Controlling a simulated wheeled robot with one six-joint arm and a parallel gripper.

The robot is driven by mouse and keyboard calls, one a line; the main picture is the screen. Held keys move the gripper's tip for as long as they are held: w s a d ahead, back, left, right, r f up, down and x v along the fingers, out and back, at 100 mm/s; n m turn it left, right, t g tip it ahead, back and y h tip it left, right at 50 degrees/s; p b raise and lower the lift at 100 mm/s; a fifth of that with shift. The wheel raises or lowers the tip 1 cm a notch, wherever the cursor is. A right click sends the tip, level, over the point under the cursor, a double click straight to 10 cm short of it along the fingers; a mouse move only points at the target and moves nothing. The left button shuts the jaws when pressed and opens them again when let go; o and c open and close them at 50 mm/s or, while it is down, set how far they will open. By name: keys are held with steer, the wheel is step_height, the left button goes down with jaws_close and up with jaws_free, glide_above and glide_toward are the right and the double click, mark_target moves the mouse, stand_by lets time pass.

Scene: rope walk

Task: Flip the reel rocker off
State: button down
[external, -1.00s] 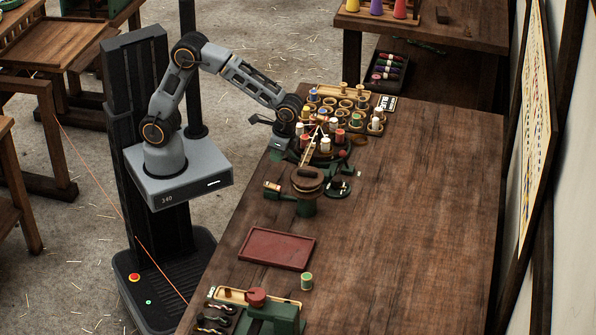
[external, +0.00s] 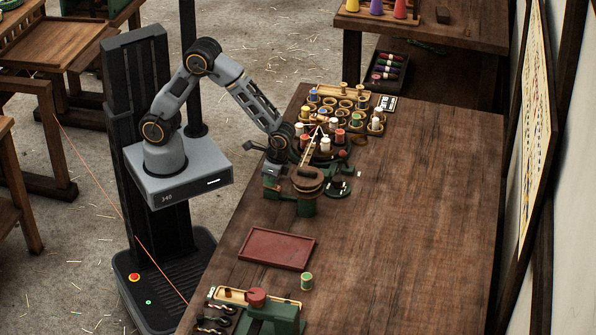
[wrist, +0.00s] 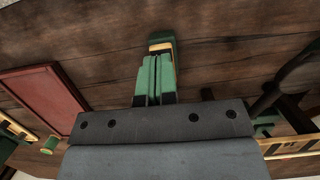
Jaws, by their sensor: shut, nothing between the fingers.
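The reel stand (external: 306,182) has a round wooden top on a green base near the table's left edge. Its rocker is on a small green housing with a tan plate (wrist: 160,44), on the stand's left side. In the external view my gripper (external: 270,178) is right over this housing and largely hides it. In the wrist view the two green fingers (wrist: 155,78) lie side by side, shut and empty, their tips at or very near the tan plate. Contact and the rocker's tilt cannot be told.
Holders with several coloured spools (external: 342,122) stand close behind the reel stand. A red tray (external: 276,248) lies in front, with a lone green spool (external: 307,281) and a green machine (external: 270,318) nearer. The table's right side is clear.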

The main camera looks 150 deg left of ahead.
steer(key=shift+s+d+f+t+y+b, duration=0.3)
steer(key=shift+f+t+y+b, duration=0.25)
steer(key=shift+b, duration=0.65)
steer(key=b, duration=0.1)
steer(key=t+y+b, duration=0.1)
steer(key=b, duration=0.1)
steer(key=shift+s+d+f+t+y, duration=0.25)
steer(key=shift+s+d+f, duration=0.05)
steer(key=shift+s+d, duration=0.05)
steer(key=shift+r, duration=0.15)
steer(key=shift+w+a, duration=0.15)
steer(key=shift+a, duration=0.05)
steer(key=shift+w+a+r, duration=0.25)
steer(key=shift+w+a+f, duration=0.1)
steer(key=shift+w+a, duration=0.05)
steer(key=shift+a, duration=0.05)
step_height(320, 180, up, 15)
steer(key=s+d+p, duration=0.1)
steer(key=p, duration=0.3)
steer(key=shift+s+d+f, duration=0.2)
steer(key=shift+d, duration=0.05)
